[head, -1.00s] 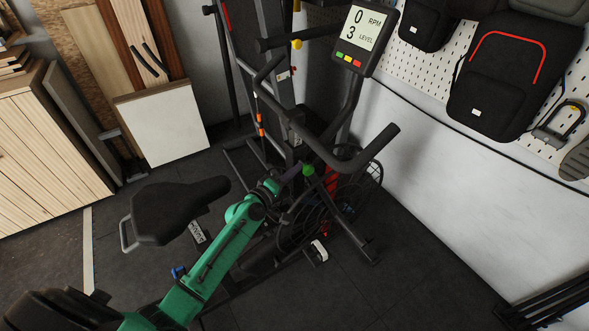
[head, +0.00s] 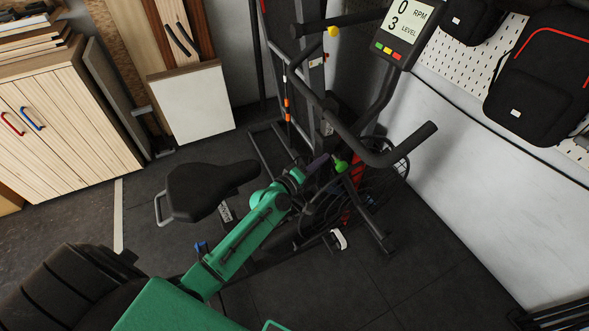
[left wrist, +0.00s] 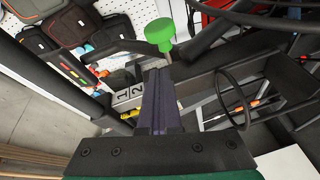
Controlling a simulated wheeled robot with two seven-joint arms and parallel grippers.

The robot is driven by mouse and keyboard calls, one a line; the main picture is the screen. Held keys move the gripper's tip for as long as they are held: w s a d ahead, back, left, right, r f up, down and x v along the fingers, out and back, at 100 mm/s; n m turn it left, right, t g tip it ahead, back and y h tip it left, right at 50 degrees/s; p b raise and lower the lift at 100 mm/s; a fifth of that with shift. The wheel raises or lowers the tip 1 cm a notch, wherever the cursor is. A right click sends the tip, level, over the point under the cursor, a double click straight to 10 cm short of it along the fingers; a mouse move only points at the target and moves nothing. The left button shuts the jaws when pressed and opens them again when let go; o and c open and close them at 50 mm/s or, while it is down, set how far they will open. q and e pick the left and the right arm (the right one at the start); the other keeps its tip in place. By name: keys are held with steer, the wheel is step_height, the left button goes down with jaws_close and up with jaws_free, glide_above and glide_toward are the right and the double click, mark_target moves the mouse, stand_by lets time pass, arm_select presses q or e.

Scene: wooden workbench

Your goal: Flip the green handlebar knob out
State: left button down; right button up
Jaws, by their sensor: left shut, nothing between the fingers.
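The exercise bike has a black handlebar (head: 395,152) with a green knob (head: 340,164) near its lower part. In the left wrist view the green knob (left wrist: 160,30) stands on a short stem just past my fingertips. My left gripper (head: 326,158) reaches in from the lower left. Its dark purple fingers (left wrist: 158,72) are shut with nothing between them. Their tips are at or very near the knob; I cannot tell whether they touch it. My right gripper is not in view.
A yellow knob (head: 333,31) sits on the other handlebar. The console (head: 402,30) reads 0 RPM, level 3. The black saddle (head: 210,188) is left of my forearm. A white wall (head: 490,130) with hanging bags is at right.

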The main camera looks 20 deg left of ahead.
arm_select(q)
steer(key=shift+a+f+b+v, duration=0.45)
steer(key=shift+b+v, duration=0.35)
steer(key=shift+v, duration=4.4)
steer(key=s+a+f+m+g+y, duration=0.1)
steer(key=s+a+f+m+g, duration=0.2)
steer(key=f, duration=0.7)
steer(key=s+a+f+m+g+y, duration=0.15)
steer(key=s+f, duration=0.35)
steer(key=f, duration=0.5)
steer(key=s+a+f+m+g+y, duration=0.1)
steer(key=s+a+f+g+y, duration=0.2)
steer(key=f, duration=0.7)
steer(key=s+f+m+g, duration=0.4)
steer(key=s+f, duration=0.2)
steer(key=s, duration=0.7)
steer(key=s+f+m+g, duration=0.3)
steer(key=s+f, duration=0.4)
steer(key=s, duration=0.6)
steer(key=shift+d+f+m+g, duration=0.2)
steer(key=shift+d+m+g, duration=0.15)
steer(key=shift+d+m, duration=0.15)
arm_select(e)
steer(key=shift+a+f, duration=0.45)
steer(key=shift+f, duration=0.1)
